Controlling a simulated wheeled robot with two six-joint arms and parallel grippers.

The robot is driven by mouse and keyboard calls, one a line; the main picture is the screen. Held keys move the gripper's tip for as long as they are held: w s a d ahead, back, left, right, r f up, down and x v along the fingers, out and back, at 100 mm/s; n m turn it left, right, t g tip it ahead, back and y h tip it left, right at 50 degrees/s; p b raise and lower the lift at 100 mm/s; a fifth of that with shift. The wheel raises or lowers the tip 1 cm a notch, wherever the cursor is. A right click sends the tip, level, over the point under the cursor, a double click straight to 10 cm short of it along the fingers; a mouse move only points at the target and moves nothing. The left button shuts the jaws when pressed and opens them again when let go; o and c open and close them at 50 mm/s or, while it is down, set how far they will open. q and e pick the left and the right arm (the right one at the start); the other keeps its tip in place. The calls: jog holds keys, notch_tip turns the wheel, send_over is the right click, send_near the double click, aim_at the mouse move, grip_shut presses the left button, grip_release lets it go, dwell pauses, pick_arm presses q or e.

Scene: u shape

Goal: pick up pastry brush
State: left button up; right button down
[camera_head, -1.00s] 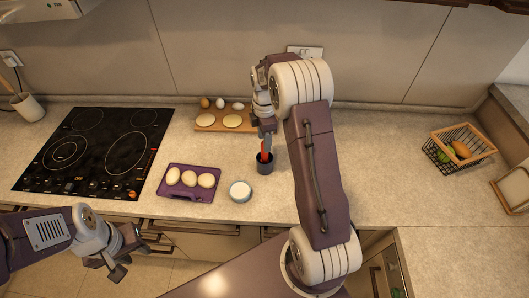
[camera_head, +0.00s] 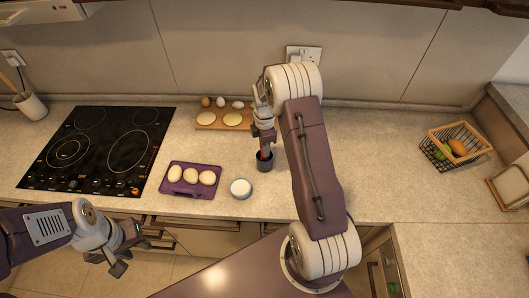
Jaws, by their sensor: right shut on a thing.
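The pastry brush (camera_head: 264,156) shows only as a small red part at the mouth of a dark cup (camera_head: 265,166) on the counter. My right gripper (camera_head: 264,146) points down just above the cup and is shut on the brush. The gripper hides the upper part of the brush, and the cup hides its lower part. My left gripper (camera_head: 120,262) hangs at the lower left, in front of the counter's edge and away from the brush. Its fingers look spread apart with nothing between them.
A purple tray (camera_head: 190,192) with pale dough balls and a small white bowl (camera_head: 241,188) stand left of the cup. Behind are a wooden board (camera_head: 210,126) with eggs and dough rounds. A black cooktop (camera_head: 98,150) is left, a wire basket (camera_head: 452,160) right.

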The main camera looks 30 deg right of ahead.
jog(key=shift+w+d+r, duration=0.1)
jog(key=shift+w, duration=0.05)
notch_tip(320, 180, up, 9)
jog(key=shift+f+b, duration=0.1)
jog(key=shift+b, duration=0.75)
jog(key=shift+r, duration=0.5)
dwell(0.5)
